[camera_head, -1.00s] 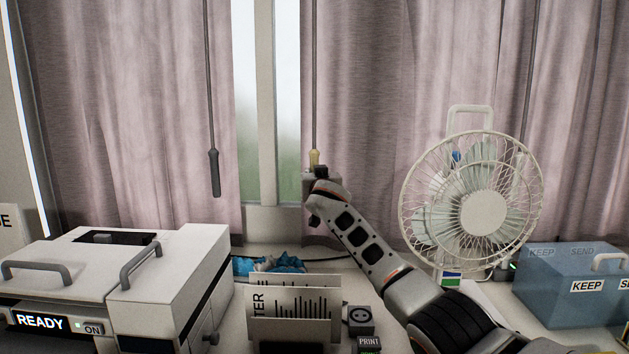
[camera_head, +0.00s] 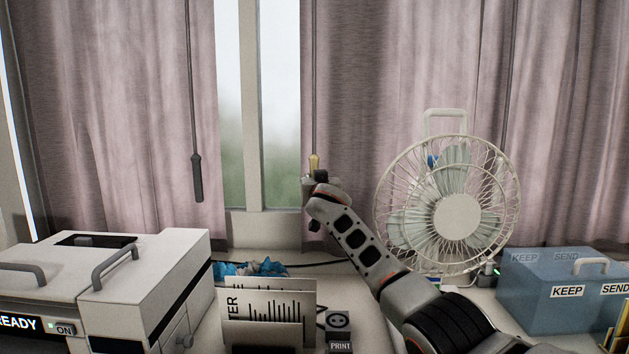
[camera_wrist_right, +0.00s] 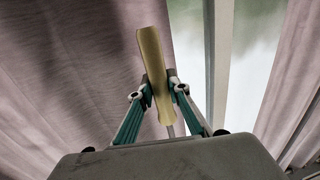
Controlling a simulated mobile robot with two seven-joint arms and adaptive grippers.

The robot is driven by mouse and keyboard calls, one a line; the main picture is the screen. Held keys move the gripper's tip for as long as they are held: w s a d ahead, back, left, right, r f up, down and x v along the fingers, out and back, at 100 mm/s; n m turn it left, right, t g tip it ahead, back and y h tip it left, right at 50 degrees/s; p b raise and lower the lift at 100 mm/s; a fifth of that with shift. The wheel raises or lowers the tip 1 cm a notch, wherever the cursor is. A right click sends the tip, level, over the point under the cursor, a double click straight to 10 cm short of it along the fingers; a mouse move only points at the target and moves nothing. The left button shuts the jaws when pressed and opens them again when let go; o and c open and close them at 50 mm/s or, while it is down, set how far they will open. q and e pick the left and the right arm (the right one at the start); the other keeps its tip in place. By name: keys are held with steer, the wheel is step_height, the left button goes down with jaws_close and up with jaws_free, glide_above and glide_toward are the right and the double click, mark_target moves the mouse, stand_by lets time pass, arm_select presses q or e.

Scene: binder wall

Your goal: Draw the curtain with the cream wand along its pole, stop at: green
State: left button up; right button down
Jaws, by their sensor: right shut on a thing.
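The cream wand (camera_head: 314,162) hangs at the left edge of the right curtain (camera_head: 350,110), in front of the window. My right gripper (camera_head: 313,180) is at the wand's lower part. In the right wrist view my right gripper (camera_wrist_right: 158,88) is shut on the cream wand (camera_wrist_right: 152,60), which leans slightly between its fingers. A left curtain (camera_head: 110,120) hangs across the window gap with a dark grey wand (camera_head: 197,178). The pole and any green mark on it are not in view. My left gripper is not in view.
A white fan (camera_head: 447,205) stands right of my right forearm. A blue lidded box (camera_head: 565,292) is at the right. A white printer (camera_head: 150,285) fills the left, with a paper holder (camera_head: 268,310) beside it. The window gap (camera_head: 232,120) is open between the curtains.

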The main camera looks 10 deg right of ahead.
steer(key=c, duration=1.9)
jaws_free()
steer(key=shift+r, duration=0.2)
steer(key=shift+f, duration=0.1)
steer(key=shift+s+a+f, duration=0.1)
steer(key=shift+s+a, duration=0.1)
steer(key=shift+s, duration=0.3)
steer(key=s, duration=1.1)
